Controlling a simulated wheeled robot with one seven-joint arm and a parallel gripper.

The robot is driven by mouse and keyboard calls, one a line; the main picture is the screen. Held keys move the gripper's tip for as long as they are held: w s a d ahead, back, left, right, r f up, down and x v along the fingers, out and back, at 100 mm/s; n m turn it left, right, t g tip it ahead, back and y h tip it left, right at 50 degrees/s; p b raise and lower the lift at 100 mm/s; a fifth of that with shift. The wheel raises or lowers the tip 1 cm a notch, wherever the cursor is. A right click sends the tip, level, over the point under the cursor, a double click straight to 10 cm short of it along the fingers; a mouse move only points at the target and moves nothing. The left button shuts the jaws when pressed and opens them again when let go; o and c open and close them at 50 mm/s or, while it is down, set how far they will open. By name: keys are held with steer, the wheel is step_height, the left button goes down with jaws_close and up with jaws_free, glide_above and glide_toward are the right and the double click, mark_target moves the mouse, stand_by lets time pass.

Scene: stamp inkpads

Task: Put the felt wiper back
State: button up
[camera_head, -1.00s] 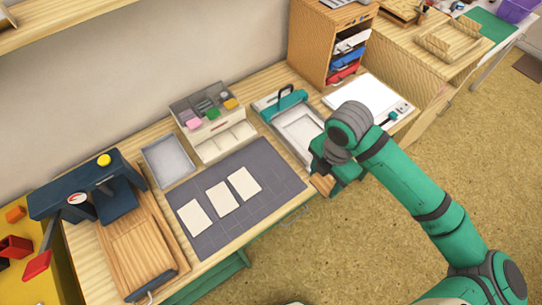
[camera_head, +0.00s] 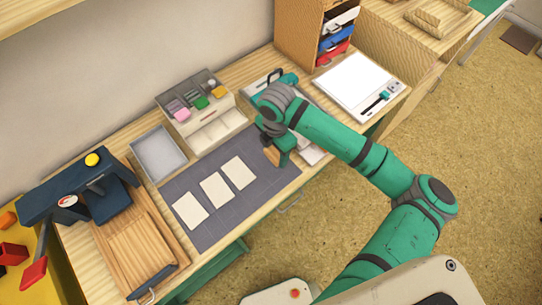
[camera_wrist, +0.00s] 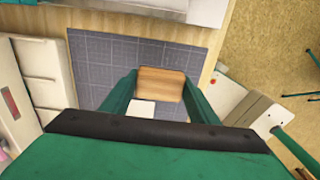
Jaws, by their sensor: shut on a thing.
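The felt wiper, a small wooden block, shows between my fingers in the wrist view (camera_wrist: 160,82) and at the gripper's lower left in the head view (camera_head: 271,155). My gripper (camera_wrist: 158,92) is shut on it, with one green finger on each side. In the head view my gripper (camera_head: 277,150) is over the right end of the dark grey mat (camera_head: 225,215). The wiper's underside is hidden, and I cannot tell its height over the mat.
Three white cards (camera_head: 214,190) lie on the mat. Left of it are a grey tray (camera_head: 159,155) and a wooden board under a dark blue press (camera_head: 100,195). Behind stands a white organizer (camera_head: 215,130) with coloured pads. A green-framed device (camera_head: 262,84) is partly behind my arm.

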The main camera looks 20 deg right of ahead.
mark_target(271, 157)
steer(key=shift+w+a+f, duration=0.4)
steer(key=shift+a+f, duration=0.05)
steer(key=shift+f, duration=0.25)
steer(key=shift+w+f, duration=0.1)
steer(key=shift+f, duration=1.55)
steer(key=shift+f, duration=0.2)
steer(key=o, duration=1)
steer(key=shift+r, duration=0.1)
